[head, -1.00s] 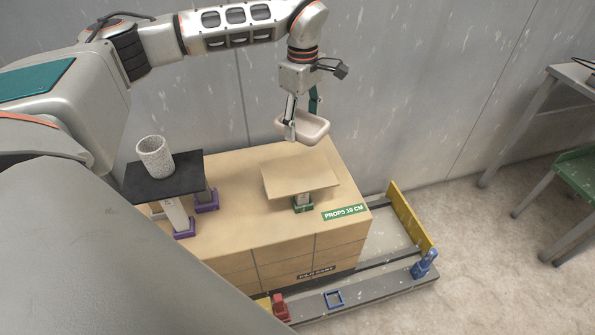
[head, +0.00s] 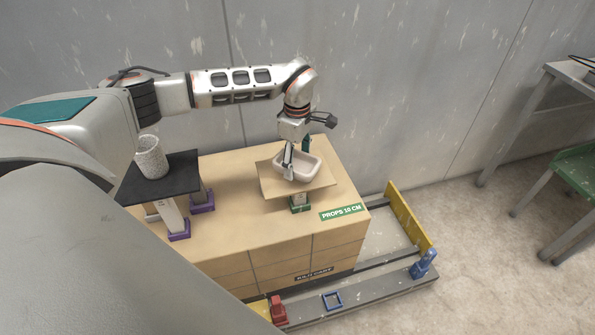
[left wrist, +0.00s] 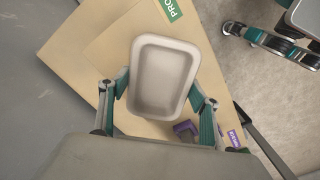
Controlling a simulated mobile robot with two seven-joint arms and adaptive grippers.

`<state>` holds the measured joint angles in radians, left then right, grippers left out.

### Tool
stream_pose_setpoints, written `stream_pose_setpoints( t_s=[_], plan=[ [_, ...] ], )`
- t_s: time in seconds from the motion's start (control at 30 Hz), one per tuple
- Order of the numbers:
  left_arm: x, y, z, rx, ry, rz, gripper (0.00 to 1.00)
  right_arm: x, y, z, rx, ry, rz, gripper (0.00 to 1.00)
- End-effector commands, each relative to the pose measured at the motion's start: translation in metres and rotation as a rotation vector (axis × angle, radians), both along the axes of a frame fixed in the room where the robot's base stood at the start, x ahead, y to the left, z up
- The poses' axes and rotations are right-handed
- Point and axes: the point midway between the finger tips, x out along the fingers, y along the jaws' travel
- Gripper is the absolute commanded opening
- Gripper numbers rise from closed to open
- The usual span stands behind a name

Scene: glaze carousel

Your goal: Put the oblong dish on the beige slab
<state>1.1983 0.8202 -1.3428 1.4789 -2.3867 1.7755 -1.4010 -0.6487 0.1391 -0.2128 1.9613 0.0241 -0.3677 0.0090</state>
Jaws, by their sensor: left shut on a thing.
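The oblong dish (head: 299,167), pale pinkish-beige with a raised rim, is held level in my left gripper (head: 297,160). In the left wrist view the dish (left wrist: 163,76) sits between the two fingers of the gripper (left wrist: 160,92), which are shut on its sides. The beige slab (head: 271,187) stands on a green-footed prop, directly below the dish. The dish is over the slab or very near its top; I cannot tell whether they touch. The slab also shows under the dish in the left wrist view (left wrist: 110,50).
A speckled cup (head: 151,158) stands on a black slab (head: 165,178) on purple-footed props to the left. The cart's wooden top (head: 235,205) is clear between the slabs. A yellow barrier (head: 410,217) and a blue fitting (head: 424,264) edge the cart base. A wall is behind.

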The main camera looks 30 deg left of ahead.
Motion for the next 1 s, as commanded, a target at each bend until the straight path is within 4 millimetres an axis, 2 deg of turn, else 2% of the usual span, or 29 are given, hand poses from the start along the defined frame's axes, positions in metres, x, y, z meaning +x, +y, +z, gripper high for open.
stream_pose_setpoints(
  t_s=[0.3,0.7,0.73,0.77,1.0],
  plan=[
    [-0.001,-0.001,-0.040,-0.001,0.002,-0.001,0.34,-0.001,0.000,-0.006,-0.001,0.004,0.000,0.23],
    [0.000,0.000,-0.044,0.000,0.001,-0.001,0.34,0.001,0.000,-0.003,-0.002,-0.002,0.000,0.23],
    [-0.001,0.000,-0.044,0.000,0.001,-0.001,0.70,0.001,-0.001,-0.003,-0.001,-0.003,0.001,0.23],
    [0.000,0.000,-0.044,0.000,0.001,-0.001,0.78,0.001,-0.001,-0.003,-0.001,-0.003,0.001,0.23],
    [-0.001,0.000,-0.044,0.000,0.001,-0.001,0.79,0.001,-0.001,-0.003,-0.002,-0.002,0.000,0.23]
  ],
)
